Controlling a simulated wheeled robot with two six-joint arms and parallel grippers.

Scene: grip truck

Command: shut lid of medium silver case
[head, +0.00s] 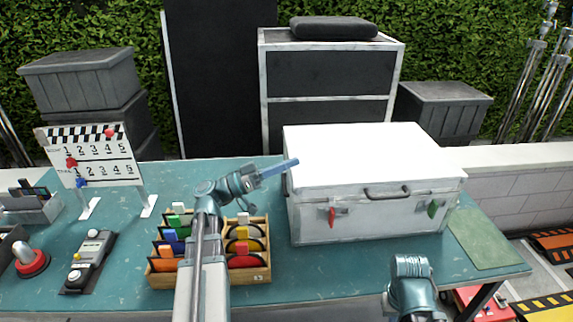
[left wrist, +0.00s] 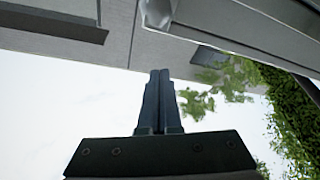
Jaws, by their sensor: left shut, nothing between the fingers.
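The medium silver case (head: 350,215) stands on the teal table, right of centre in the head view. Its lid (head: 360,155) lies down over the body with its top about level; I cannot tell whether it is fully flush. A dark handle and two latches with a red tag (head: 331,216) and a green tag (head: 433,208) are on the front. My left gripper (head: 293,163) is shut and empty, its tips at the lid's left edge; contact is unclear. Its closed fingers (left wrist: 159,100) show in the left wrist view. Only part of my right arm shows, at the bottom.
A wooden rack (head: 258,273) of coloured discs stands below my left gripper. A clapperboard (head: 92,155) and a control box (head: 90,262) are at the left. A green mat (head: 490,238) lies right of the case. A hedge is behind.

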